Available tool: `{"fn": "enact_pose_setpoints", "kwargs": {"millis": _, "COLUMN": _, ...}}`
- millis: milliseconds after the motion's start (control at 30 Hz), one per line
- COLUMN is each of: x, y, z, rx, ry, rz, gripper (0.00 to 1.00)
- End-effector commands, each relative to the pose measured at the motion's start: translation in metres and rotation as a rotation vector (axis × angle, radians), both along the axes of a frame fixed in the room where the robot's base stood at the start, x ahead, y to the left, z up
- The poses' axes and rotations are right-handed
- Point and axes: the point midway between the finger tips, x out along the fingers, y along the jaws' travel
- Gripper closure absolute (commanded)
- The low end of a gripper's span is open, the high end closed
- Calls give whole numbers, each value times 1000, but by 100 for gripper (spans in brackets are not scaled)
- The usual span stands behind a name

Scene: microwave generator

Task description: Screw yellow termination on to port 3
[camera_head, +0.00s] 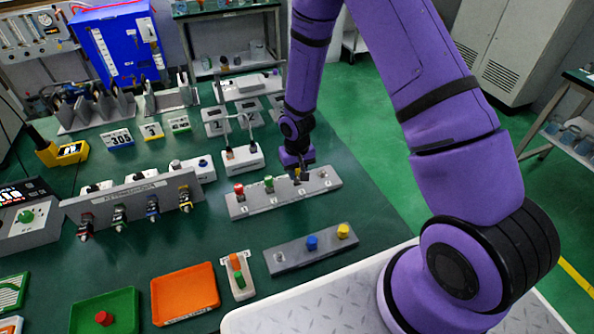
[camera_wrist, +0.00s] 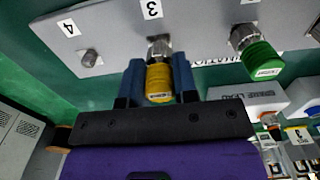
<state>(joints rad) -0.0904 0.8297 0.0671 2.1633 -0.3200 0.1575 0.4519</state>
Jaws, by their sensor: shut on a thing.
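My gripper (camera_wrist: 158,84) is shut on the yellow termination (camera_wrist: 158,97) in the wrist view, one finger on each side. The termination's metal end is up against the metal connector of port 3 (camera_wrist: 159,46), in line with it. I cannot tell how far it is threaded on. In the head view my gripper (camera_head: 299,174) is at the grey port strip (camera_head: 262,206), largely covering port 3. The green termination (camera_wrist: 257,55) sits on the neighbouring port; it also shows in the head view (camera_head: 268,183). Port 4 (camera_wrist: 90,58) is a bare connector.
A red cap (camera_head: 239,189) is on the strip's left end. A grey holder (camera_head: 288,257) in front carries a blue cap (camera_head: 311,242) and another yellow cap (camera_head: 343,231). A white block with upright parts (camera_head: 242,159) stands close behind the strip. Green table shows right of the strip.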

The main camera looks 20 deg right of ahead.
Motion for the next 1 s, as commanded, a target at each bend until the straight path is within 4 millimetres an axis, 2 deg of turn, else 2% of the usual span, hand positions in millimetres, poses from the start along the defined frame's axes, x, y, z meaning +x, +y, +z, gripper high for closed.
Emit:
{"fn": "enact_pose_setpoints", "kwargs": {"millis": 800, "x": 0, "y": 0, "z": -11, "rx": 0, "ry": 1, "rz": 0, "gripper": 100}}
{"fn": "enact_pose_setpoints", "kwargs": {"millis": 833, "x": 0, "y": 0, "z": -11, "rx": 0, "ry": 1, "rz": 0, "gripper": 66}}
{"fn": "enact_pose_setpoints", "kwargs": {"millis": 933, "x": 0, "y": 0, "z": -10, "rx": 0, "ry": 1, "rz": 0, "gripper": 43}}
{"fn": "enact_pose_setpoints", "kwargs": {"millis": 1000, "x": 0, "y": 0, "z": -10, "rx": 0, "ry": 1, "rz": 0, "gripper": 43}}
